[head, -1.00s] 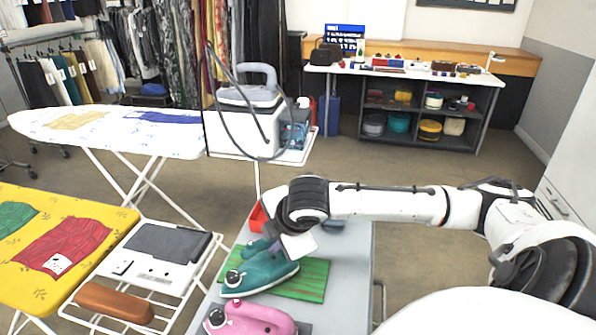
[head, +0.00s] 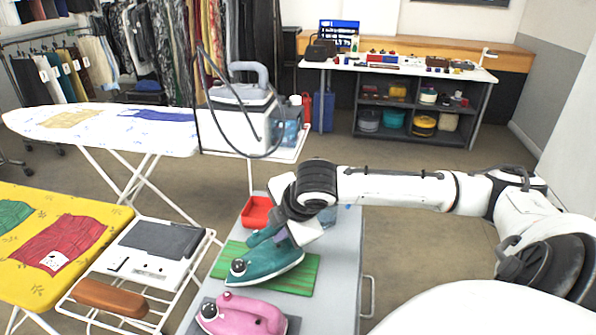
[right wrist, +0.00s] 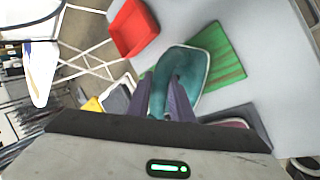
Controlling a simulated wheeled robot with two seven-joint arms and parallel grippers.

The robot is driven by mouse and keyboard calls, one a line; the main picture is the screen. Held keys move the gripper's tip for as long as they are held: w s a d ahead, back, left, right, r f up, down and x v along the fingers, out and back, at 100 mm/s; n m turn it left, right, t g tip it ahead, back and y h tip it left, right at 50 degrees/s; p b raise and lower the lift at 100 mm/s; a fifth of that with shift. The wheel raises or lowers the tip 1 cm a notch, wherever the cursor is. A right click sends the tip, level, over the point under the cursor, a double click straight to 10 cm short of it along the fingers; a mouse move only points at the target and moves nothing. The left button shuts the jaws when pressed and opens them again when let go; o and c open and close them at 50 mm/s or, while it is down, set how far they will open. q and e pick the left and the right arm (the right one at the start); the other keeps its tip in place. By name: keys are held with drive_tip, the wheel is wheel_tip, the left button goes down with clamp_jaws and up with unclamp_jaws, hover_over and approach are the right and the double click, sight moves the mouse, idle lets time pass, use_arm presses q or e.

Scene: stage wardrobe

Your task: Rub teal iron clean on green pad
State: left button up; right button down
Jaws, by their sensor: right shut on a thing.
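The teal iron (head: 262,264) rests on or just above the green pad (head: 303,276) on the grey table; the exact contact is hard to tell. My right gripper (head: 283,236) is shut on the iron's handle. The right wrist view shows the two purple fingers (right wrist: 172,98) around the teal handle, with the iron (right wrist: 190,62) over the left part of the striped green pad (right wrist: 228,58). My left gripper is not in view.
A pink iron (head: 240,316) stands on a dark pad nearer me. A red tray (head: 256,212) lies at the table's far end. An ironing board with yellow cover (head: 92,222) and a white rack stand to the left.

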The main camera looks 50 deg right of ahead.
drive_tip(key=shift+r, duration=2.7)
drive_tip(key=shift+r, duration=0.1)
